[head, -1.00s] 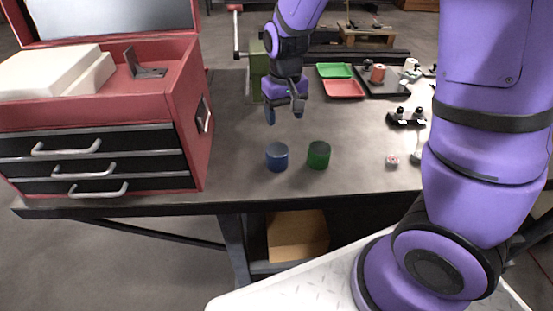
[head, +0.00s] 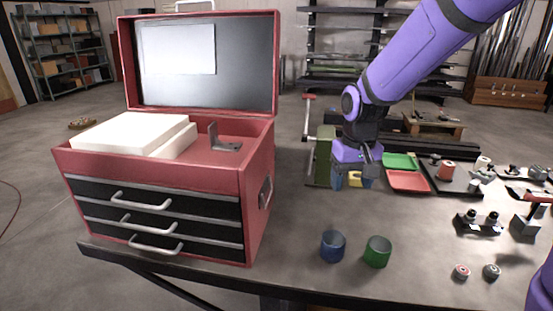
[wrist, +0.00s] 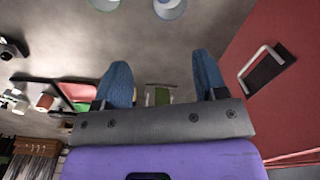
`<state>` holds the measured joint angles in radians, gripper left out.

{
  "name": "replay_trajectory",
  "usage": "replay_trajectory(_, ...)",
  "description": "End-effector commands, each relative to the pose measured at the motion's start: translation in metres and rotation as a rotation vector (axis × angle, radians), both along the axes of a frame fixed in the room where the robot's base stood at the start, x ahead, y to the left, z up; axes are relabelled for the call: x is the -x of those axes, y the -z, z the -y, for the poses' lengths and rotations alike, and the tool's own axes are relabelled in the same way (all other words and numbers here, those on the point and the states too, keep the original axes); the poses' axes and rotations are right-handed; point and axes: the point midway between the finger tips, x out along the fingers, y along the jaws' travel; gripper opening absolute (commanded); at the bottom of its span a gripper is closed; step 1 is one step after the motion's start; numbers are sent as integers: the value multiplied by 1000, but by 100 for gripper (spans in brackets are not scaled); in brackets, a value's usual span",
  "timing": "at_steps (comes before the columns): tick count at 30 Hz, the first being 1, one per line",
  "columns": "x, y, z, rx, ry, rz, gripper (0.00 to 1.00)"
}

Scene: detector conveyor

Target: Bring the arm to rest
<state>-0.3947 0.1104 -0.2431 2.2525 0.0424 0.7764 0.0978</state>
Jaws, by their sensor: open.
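My purple arm reaches over the workbench from the upper right in the head view. My gripper (head: 354,181) hangs above the bench, fingers pointing down, left of the green and red trays. In the wrist view its two blue fingertips (wrist: 163,78) stand wide apart with nothing between them. The gripper is open and empty. A blue cup (head: 333,246) and a green cup (head: 377,252) stand upright on the bench in front of it, apart from the fingers.
A red tool chest (head: 258,200) with an open lid stands on the left of the bench. A green tray (head: 399,161) and a red tray (head: 408,181) lie right of the gripper. A black fixture (head: 478,223) and small round parts (head: 461,271) sit further right.

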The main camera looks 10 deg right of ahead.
Motion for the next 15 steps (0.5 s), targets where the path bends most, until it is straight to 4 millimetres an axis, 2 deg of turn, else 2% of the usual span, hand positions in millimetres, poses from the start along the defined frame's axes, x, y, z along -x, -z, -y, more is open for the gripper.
replay_trajectory(5, 18, -29, 11, -28, 5, 49, 65)
replay_trajectory(15, 82, -96, 40, -71, 11, 194, 65)
